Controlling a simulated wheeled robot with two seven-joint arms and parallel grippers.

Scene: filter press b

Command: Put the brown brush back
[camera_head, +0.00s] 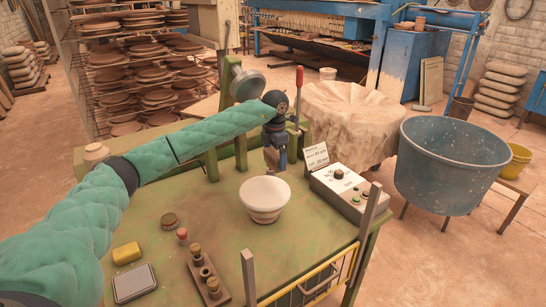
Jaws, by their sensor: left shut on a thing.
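My left gripper (276,158) is at the end of the green-sleeved arm, above the back right of the green table (150,205). It is shut on a small brownish thing, which I take for the brown brush; the jaws hide most of it. A brown wooden holder (222,297) with several upright brown pieces stands at the table's front. A pale bowl-shaped form (265,193) stands in front of the gripper. My right gripper is not in view.
A yellow sponge (126,253), a grey tin (134,283) and a round brown piece (169,220) are at the left. A control box (340,192) is at the right. An upright red-tipped rod (299,82) rises beside the gripper. A blue tub (450,165) stands beyond the table.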

